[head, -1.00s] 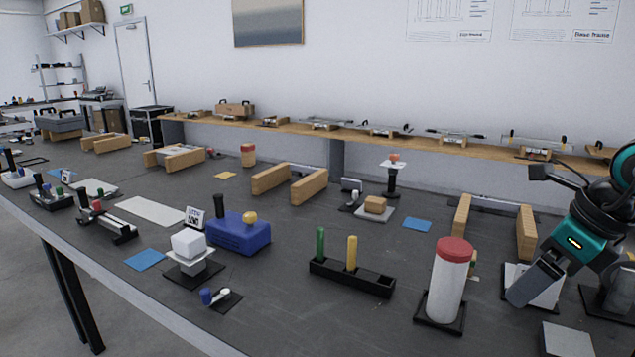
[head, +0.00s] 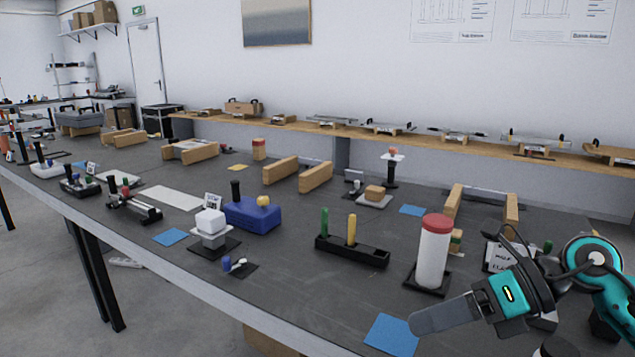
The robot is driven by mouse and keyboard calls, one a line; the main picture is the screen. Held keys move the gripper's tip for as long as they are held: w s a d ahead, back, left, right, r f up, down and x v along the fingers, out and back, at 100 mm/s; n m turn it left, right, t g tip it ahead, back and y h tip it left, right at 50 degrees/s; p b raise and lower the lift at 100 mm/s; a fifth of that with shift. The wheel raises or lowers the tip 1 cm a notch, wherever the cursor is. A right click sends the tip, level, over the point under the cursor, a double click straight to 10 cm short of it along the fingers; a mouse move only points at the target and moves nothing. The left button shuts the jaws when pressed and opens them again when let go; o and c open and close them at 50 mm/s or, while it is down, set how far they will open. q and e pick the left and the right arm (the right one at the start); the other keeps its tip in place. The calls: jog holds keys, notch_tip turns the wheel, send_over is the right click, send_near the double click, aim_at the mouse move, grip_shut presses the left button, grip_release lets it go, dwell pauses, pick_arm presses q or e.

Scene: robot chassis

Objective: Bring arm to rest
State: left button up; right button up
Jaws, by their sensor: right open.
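My right gripper (head: 446,315) is at the lower right of the head view, on a teal and black arm. Its grey fingers point left, low over the front part of the table, over or just above a blue square mat (head: 391,334). I see nothing between the fingers. My left gripper is not in view. The dark table (head: 310,285) runs across the view beneath the right gripper.
A white cylinder with a red top (head: 434,252) stands just behind the right gripper. A black holder (head: 352,252) with green and yellow pegs is left of it. A white sign (head: 499,257) stands behind the arm.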

jog(key=s+a+r+m+t+y, duration=0.1)
jog(key=a+m+t+y, duration=0.1)
jog(key=a+m+y, duration=0.35)
jog(key=s+d+f+m+t+h+p, duration=0.1)
jog(key=d+f+m+t+h, duration=0.2)
jog(key=f+m+t+h, duration=0.75)
jog(key=d+f+m+t+h+p, duration=0.15)
jog(key=d+f+m, duration=0.3)
jog(key=m, duration=1.35)
jog(key=s+f+m+g+h, duration=0.3)
jog(key=s+f+m+g, duration=0.2)
jog(key=s+f, duration=0.5)
notch_tip(320, 180, down, 3)
jog(key=shift+s+a+r+m, duration=0.15)
jog(key=shift+s+a+m, duration=0.25)
jog(key=shift+m, duration=0.3)
jog(key=shift+w, duration=0.1)
